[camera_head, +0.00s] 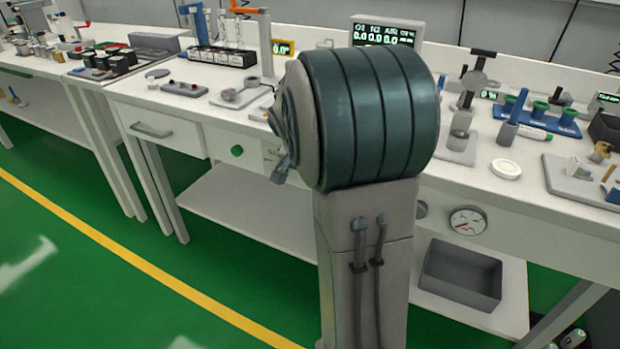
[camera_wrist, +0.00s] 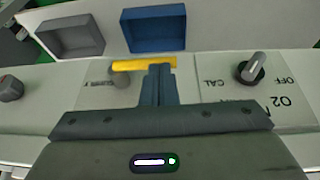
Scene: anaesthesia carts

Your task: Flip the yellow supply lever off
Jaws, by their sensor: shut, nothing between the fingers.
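The yellow supply lever (camera_wrist: 140,65) shows in the wrist view as a bar lying crosswise in the picture, above a grey round hub at its left end. My gripper (camera_wrist: 160,72) is shut and empty, its dark fingers at the right part of the lever. The fingertips overlap the lever's edge in the picture; I cannot tell if they touch it. In the head view my own arm blocks the middle of the cart, and neither the lever nor the gripper can be made out.
In the wrist view a black dial (camera_wrist: 251,69) with CAL and OFF marks is right of the fingers, and another knob (camera_wrist: 10,88) is at far left. A grey bin (camera_wrist: 70,36) and a blue bin (camera_wrist: 154,30) lie beyond. In the head view, a gauge (camera_head: 468,221) sits on the cart front.

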